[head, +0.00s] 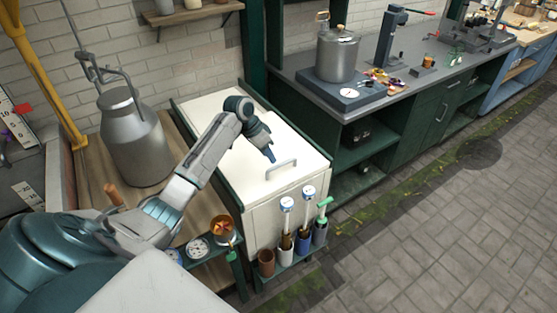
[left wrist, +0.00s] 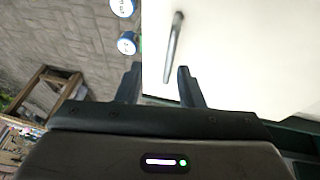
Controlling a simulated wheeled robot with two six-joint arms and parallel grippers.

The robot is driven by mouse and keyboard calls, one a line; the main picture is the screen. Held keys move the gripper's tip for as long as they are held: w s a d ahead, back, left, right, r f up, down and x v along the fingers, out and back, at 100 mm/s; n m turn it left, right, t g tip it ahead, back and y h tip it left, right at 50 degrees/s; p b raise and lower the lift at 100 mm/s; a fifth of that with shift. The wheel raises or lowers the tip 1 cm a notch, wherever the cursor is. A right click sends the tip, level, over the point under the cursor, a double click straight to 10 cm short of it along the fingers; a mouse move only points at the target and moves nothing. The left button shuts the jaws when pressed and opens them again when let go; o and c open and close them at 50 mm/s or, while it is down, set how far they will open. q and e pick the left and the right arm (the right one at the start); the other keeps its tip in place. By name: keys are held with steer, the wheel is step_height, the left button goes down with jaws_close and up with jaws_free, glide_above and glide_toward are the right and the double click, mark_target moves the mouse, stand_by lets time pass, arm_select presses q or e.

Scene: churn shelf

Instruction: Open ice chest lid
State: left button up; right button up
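The white ice chest (head: 263,220) stands in the middle of the head view in a dark green frame, with its white lid (head: 235,170) lying shut on top. A grey bar handle (head: 281,168) is fixed near the lid's front edge; the handle also shows in the left wrist view (left wrist: 173,48), beyond the fingertips. My left gripper (head: 270,156) is above the lid, just behind the handle and apart from it. In the left wrist view its two fingers (left wrist: 160,70) are spread with nothing between them. My right gripper is not in view.
A metal milk can (head: 136,145) stands on a wooden top to the left. A grey counter (head: 400,80) runs to the right; the brick floor (head: 440,230) is clear.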

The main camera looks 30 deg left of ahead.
mark_target(281, 164)
arm_select(q)
step_height(281, 164, up, 3)
steer(key=w+a, duration=0.2)
steer(key=shift+h, duration=0.3)
steer(key=p+x, duration=0.3)
steer(key=x, duration=0.6)
steer(key=shift+w+f, duration=0.1)
steer(key=shift+w, duration=0.1)
steer(key=shift+w+d+f, duration=0.15)
steer(key=shift+f, duration=0.4)
steer(key=c, duration=0.6)
jaws_close()
